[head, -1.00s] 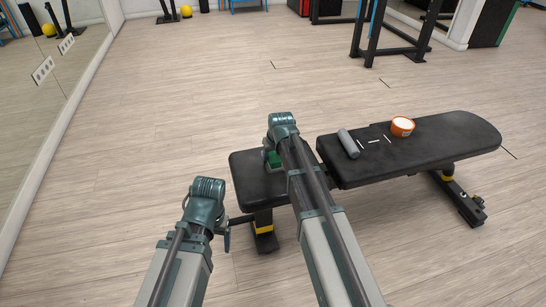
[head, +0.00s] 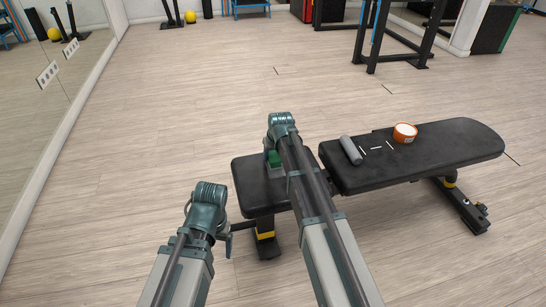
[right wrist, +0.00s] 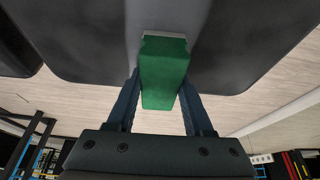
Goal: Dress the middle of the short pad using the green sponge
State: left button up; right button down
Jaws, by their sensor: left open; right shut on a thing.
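The short pad (head: 262,200) is the black, separate left section of the bench. In the right wrist view, the green sponge (right wrist: 163,82) sits between the two fingers of my right gripper (right wrist: 160,88). Its pale far end meets the dark pad (right wrist: 85,45) in the picture; whether it touches is unclear. A paler band shows on the pad around the sponge. My left gripper (head: 226,236) is open and empty, left of the pad.
The long pad (head: 440,148) carries a grey roller (head: 350,150), small white strips (head: 376,149) and an orange tub or roll (head: 404,132). A mirror wall (head: 60,90) stands at the left. The wooden floor beyond the bench is clear up to a dark rack (head: 400,55).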

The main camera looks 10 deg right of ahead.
jog(key=shift+w, duration=0.7)
jog(key=shift+w, duration=0.85)
jog(key=shift+s, duration=0.15)
jog(key=shift+s+r, duration=0.1)
jog(key=shift+s, duration=0.65)
jog(key=shift+s, duration=0.8)
